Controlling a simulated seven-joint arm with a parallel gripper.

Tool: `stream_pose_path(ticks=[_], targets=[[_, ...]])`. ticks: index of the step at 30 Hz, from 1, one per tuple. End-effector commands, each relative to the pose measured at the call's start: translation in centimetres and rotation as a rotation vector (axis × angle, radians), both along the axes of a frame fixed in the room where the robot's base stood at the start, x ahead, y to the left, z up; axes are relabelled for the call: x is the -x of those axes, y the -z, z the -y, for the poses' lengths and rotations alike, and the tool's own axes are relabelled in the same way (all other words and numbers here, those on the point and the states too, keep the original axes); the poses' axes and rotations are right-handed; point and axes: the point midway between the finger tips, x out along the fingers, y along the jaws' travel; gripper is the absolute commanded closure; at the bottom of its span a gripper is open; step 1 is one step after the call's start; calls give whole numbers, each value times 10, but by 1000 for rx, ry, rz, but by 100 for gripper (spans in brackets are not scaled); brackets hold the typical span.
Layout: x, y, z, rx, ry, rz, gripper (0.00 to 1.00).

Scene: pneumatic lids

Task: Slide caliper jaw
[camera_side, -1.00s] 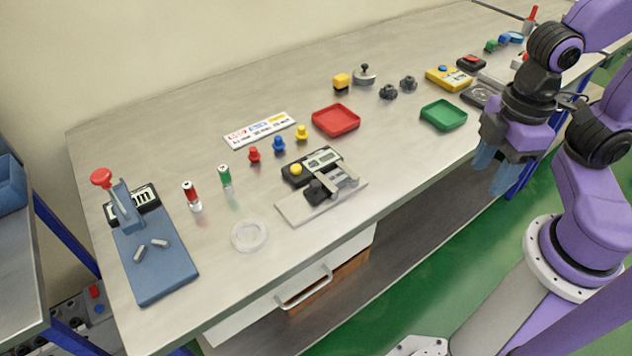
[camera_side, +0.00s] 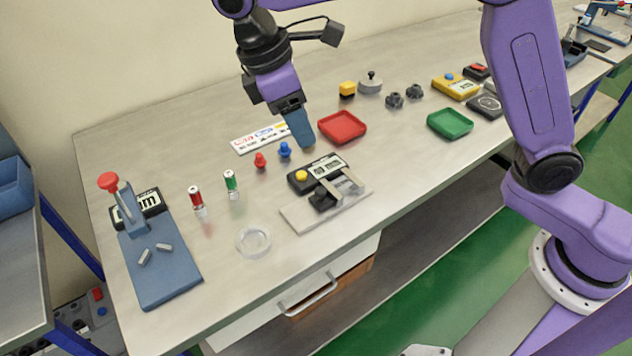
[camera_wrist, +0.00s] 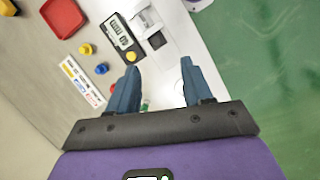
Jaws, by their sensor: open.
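The caliper (camera_side: 299,185) is a black body with a grey display and a yellow knob, behind a pale plate (camera_side: 300,214) near the table's front edge. A grey jaw piece (camera_side: 351,186) and a black block (camera_side: 322,199) sit at the plate. In the wrist view the caliper body (camera_wrist: 117,30) lies upper left of the fingers, with the grey jaw piece (camera_wrist: 145,16) and black block (camera_wrist: 157,41) beside it. My gripper (camera_side: 303,142) is above the table behind the caliper, apart from it. Its blue fingers (camera_wrist: 160,68) are spread and empty.
A red tray (camera_side: 342,127) and green tray (camera_side: 450,123) lie to the right. Red (camera_side: 260,161) and blue (camera_side: 285,150) pegs stand left of my gripper; a yellow peg (camera_wrist: 86,49) shows in the wrist view. A clear dish (camera_side: 253,242) lies at the front left.

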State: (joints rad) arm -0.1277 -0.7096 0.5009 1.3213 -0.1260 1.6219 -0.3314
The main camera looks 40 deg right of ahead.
Motion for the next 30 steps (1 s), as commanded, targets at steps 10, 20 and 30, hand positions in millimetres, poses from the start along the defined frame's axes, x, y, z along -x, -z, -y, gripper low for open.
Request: stream_pose_path(ticks=[10,20,30], targets=[[-28,4,-27,53,6,-41,50],[-25,28,-16,57,7,-45,50],[-15,85,5,58,7,-45,50]])
